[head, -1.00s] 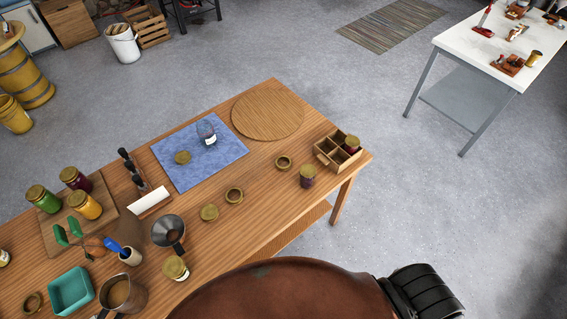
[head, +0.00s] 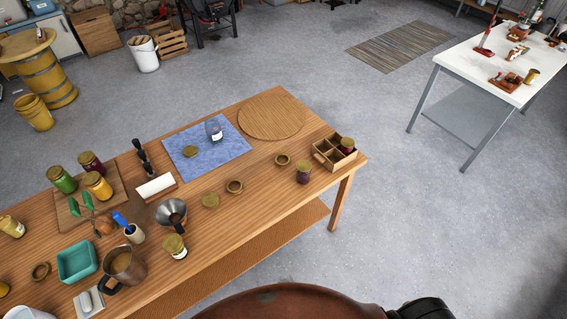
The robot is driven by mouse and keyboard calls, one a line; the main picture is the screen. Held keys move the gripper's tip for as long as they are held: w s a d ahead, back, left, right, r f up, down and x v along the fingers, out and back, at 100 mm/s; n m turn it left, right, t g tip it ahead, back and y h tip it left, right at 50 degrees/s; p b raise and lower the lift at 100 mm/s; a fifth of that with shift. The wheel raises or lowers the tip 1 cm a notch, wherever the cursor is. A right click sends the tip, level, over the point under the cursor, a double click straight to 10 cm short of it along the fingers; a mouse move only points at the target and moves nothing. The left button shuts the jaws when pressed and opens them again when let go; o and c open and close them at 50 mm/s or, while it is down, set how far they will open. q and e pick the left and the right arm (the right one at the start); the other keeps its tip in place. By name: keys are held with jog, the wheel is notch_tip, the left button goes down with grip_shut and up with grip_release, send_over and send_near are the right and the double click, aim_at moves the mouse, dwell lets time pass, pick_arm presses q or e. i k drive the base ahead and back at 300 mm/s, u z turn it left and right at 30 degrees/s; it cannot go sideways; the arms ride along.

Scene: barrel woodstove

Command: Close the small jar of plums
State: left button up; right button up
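A small jar with dark purple contents (head: 303,175), which looks like plums, stands upright near the table's right end, just left of the wooden crate. Its top looks brownish; I cannot tell whether a lid is on it. Another dark purple jar (head: 347,146) with a brownish top sits in the crate's far right part. A flat gold lid (head: 210,201) lies on the bare wood to the left, with ring-shaped bands (head: 234,186) and (head: 282,160) between it and the small jar. Another gold lid (head: 190,152) lies on the blue cloth. Neither gripper is in view.
The wooden table (head: 255,205) holds a divided crate (head: 325,159), a round mat (head: 270,116), a blue cloth (head: 180,168) with a clear jar (head: 214,131), a funnel (head: 171,213) and a metal pitcher (head: 124,267). The floor right of the table is clear.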

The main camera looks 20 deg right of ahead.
aim_at(303, 168)
jog(key=z, duration=2.2)
jog(key=i, duration=3.3)
jog(key=u, duration=4.8)
